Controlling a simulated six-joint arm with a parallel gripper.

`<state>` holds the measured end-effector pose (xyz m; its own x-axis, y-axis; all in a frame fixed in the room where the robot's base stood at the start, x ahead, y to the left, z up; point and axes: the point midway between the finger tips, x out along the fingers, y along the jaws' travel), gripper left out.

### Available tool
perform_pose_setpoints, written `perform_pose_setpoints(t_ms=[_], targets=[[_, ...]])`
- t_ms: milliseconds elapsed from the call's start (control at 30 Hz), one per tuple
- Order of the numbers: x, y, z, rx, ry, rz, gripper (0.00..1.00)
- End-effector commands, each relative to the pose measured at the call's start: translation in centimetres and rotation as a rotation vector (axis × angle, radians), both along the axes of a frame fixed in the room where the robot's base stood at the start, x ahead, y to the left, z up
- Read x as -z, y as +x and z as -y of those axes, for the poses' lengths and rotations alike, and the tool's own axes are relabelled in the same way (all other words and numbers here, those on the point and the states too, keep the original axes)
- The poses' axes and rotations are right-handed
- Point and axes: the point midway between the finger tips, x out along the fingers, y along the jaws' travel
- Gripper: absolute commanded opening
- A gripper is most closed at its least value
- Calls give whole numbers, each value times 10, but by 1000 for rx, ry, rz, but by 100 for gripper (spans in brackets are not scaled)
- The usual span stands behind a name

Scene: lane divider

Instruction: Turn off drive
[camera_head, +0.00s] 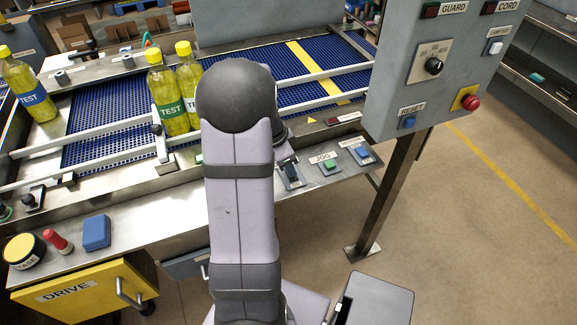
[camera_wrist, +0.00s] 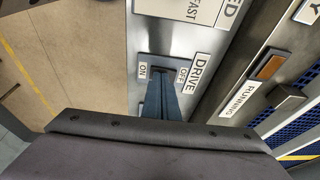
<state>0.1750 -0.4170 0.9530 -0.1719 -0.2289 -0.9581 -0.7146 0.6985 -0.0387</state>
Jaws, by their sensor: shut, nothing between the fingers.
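The drive switch plate (camera_wrist: 172,58) is in the wrist view, with the white DRIVE label (camera_wrist: 203,72) to its right. An ON label (camera_wrist: 143,70) is at its left side and an OFF label (camera_wrist: 183,74) at its right. My gripper (camera_wrist: 161,74) is shut and empty, its fingertips over the plate between the two labels. The fingers hide the switch's moving part, so I cannot tell its position or whether they touch it. In the head view my arm hides most of the gripper and this part of the console.
Beside the gripper are the JOG button (camera_head: 330,164) and a blue button (camera_head: 362,153). A grey control box (camera_head: 440,70) with a red emergency button (camera_head: 470,102) stands right. Green-yellow bottles (camera_head: 166,98) stand on the blue belt (camera_head: 105,110). A yellow drawer (camera_head: 95,300) is at lower left.

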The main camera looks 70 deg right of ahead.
Motion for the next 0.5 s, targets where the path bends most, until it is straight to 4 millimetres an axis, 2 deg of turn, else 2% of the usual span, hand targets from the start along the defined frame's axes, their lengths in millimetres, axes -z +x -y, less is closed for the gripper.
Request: perform_pose_setpoints(t_ms=[333, 500], targets=[[-4, 0, 1, -1, -3, 1, 0], [-21, -1, -1, -1, -3, 1, 0]])
